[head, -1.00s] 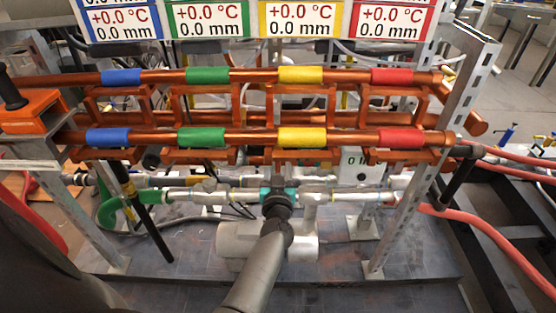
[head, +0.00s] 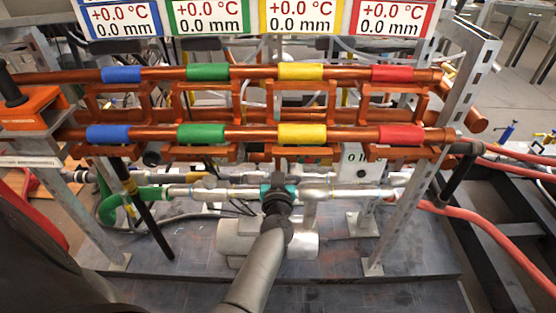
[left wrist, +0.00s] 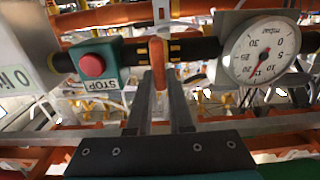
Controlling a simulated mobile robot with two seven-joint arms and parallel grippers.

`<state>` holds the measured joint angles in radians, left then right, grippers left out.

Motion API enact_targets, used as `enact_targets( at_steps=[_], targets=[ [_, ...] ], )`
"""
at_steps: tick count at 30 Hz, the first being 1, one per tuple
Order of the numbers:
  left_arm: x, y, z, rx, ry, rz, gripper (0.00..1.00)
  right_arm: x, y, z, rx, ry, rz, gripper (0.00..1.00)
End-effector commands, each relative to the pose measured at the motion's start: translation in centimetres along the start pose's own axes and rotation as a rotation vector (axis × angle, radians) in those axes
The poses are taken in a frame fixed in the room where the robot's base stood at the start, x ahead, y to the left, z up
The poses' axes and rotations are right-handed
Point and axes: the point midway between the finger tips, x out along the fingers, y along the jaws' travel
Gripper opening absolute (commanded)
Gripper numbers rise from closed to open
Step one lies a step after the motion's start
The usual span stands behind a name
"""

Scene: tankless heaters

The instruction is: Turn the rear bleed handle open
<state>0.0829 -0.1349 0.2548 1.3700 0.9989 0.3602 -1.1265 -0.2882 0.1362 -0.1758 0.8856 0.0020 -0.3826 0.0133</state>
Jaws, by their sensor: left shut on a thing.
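In the left wrist view an upright orange handle (left wrist: 158,62) stands between the two fingers of my left gripper (left wrist: 158,88). The fingers are shut on it, one on each side. The frames do not show clearly whether this is the rear bleed handle. My left gripper cannot be made out in the head view, and my right gripper is in no view.
A red stop button (left wrist: 92,64) is left of the handle and a round pressure gauge (left wrist: 262,52) is right of it. In the head view, copper pipes (head: 255,135) with coloured bands cross the metal frame (head: 470,75). Red hoses (head: 490,235) lie at the right.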

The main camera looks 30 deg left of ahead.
Motion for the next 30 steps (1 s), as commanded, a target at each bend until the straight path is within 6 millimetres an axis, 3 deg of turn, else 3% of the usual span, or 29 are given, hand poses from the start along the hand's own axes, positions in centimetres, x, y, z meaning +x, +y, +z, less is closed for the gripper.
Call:
enact_targets(
  at_steps=[14,30],
  targets=[
    [0.0,-0.2,0.0,-0.123,0.000,0.001,0.00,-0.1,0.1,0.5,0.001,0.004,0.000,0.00],
    [0.0,-0.9,0.3,-0.611,0.000,0.001,0.00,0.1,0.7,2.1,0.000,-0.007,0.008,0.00]
  ],
)
